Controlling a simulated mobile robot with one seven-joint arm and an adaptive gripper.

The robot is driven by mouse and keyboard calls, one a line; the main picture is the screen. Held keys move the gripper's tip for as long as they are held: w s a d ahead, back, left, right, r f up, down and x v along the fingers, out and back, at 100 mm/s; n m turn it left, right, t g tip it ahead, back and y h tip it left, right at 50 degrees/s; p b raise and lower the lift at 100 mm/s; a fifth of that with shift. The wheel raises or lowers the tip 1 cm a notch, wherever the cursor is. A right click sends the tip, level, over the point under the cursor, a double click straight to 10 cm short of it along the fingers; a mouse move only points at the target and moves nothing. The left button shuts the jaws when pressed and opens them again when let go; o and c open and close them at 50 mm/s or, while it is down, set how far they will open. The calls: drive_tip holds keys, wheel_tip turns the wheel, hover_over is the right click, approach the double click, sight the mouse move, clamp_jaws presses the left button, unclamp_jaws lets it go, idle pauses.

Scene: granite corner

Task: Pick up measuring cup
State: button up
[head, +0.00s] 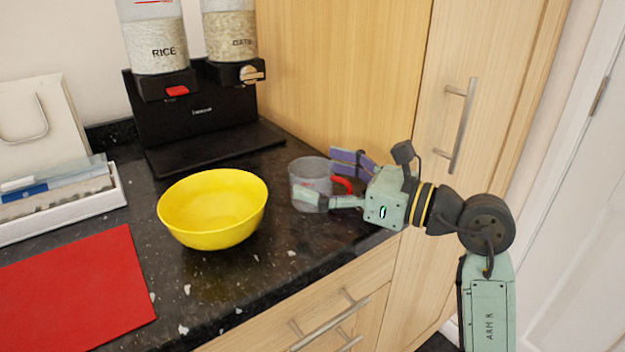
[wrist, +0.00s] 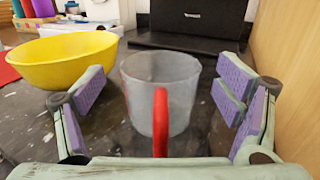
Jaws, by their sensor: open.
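The measuring cup is a clear, greyish cup (head: 308,172) with a red handle (head: 345,185). It stands upright on the dark counter, to the right of the yellow bowl. In the wrist view the cup (wrist: 172,80) is centred between my fingers, and its red handle (wrist: 160,122) points toward my palm. My gripper (head: 330,180) is open around the cup, one finger on each side; it also shows in the wrist view (wrist: 165,105). Gaps show between the cup and both finger pads in the wrist view. In the head view the near finger covers part of the cup's lower side.
A yellow bowl (head: 212,225) stands close to the left of the cup. A black dispenser stand (head: 190,115) with rice and oats is behind. A wooden cabinet (head: 345,70) rises at the right. A red mat (head: 75,290) and a white tray (head: 60,218) lie left.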

drive_tip(key=shift+x, duration=1.05)
drive_tip(key=c, duration=1.2)
drive_tip(key=shift+r, duration=0.15)
drive_tip(key=shift+c, duration=0.2)
